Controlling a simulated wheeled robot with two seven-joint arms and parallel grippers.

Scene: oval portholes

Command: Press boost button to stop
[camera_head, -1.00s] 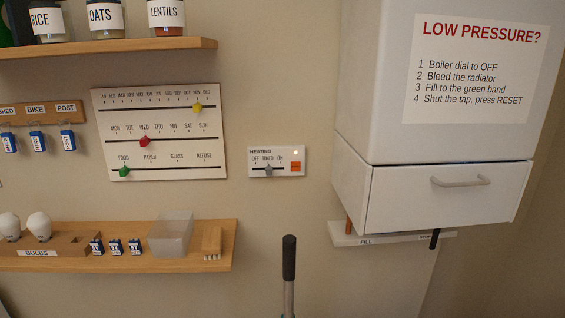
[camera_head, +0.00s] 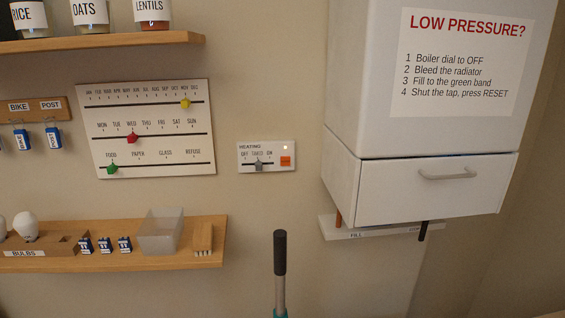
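The heating panel (camera_head: 250,165) is a small white plate on the wall, left of the boiler. An orange square button (camera_head: 286,161) is at its right end, with a small lit lamp (camera_head: 285,148) above it. The lettering on the button is too small to read. A grey slider (camera_head: 258,165) sits at the middle mark of the row that seems to read OFF, TIMED, ON. Neither of my grippers is in view.
The white boiler (camera_head: 420,190) juts out at the right, with a shelf marked FILL (camera_head: 345,232) under it. A dark-handled pole (camera_head: 280,255) stands below the panel. A wooden shelf (camera_head: 150,262) with a clear bin (camera_head: 161,235) is at lower left. The wall around the panel is clear.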

